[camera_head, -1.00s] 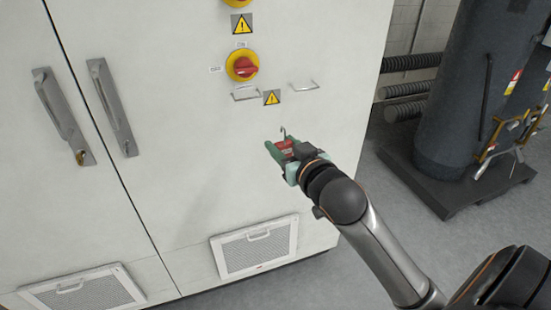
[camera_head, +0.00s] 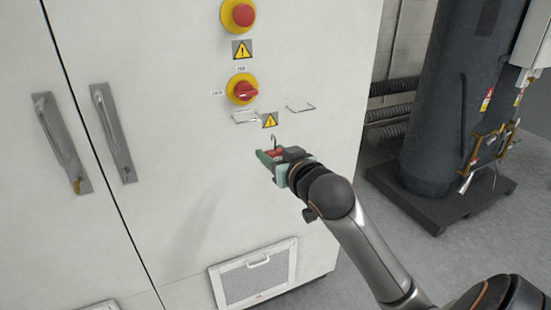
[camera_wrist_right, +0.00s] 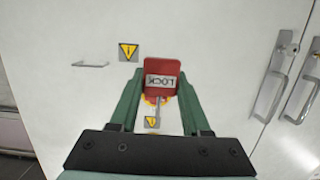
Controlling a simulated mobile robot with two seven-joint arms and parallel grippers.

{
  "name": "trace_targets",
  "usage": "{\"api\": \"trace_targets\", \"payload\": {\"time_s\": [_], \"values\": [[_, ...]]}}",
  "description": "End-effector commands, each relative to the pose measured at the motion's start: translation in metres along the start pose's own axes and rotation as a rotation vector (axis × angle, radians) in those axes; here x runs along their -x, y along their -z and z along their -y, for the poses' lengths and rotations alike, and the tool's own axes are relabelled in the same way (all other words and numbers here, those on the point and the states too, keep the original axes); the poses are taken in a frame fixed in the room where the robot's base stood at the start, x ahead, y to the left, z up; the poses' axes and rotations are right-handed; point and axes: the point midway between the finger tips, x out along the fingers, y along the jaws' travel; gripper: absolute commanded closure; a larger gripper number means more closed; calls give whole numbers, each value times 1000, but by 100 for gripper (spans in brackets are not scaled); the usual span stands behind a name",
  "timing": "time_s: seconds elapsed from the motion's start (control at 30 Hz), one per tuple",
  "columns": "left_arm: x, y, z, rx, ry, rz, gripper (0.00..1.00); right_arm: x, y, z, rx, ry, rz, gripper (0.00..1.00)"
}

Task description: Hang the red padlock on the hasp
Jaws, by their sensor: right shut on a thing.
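The red padlock (camera_head: 274,154) is between the green fingers of my right gripper (camera_head: 268,157), which is shut on it. Its thin open-ended hook-shaped shackle points up, in front of the cabinet's white face. In the right wrist view, the padlock (camera_wrist_right: 161,79) shows the word LOCK, upside down, between the fingers of the gripper (camera_wrist_right: 158,85). A pale bracket (camera_head: 245,117) and a thin wire loop (camera_head: 300,107) sit on the cabinet above the gripper. I cannot tell which is the hasp. The wire loop also shows in the wrist view (camera_wrist_right: 90,65). My left gripper is out of view.
Above the brackets are a red-and-yellow rotary switch (camera_head: 242,89) and a red push button (camera_head: 238,15). A yellow warning sign (camera_head: 270,120) is just above the padlock. Long door handles (camera_head: 112,135) stand out at left. A dark tank (camera_head: 445,110) stands at right.

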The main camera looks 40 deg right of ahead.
Motion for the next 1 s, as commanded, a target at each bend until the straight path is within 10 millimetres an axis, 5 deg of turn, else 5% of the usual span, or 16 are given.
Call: {"api": "trace_targets", "payload": {"time_s": [1.0], "values": [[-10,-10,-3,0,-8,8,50,-81,17,0,0,0,-1,100]]}}
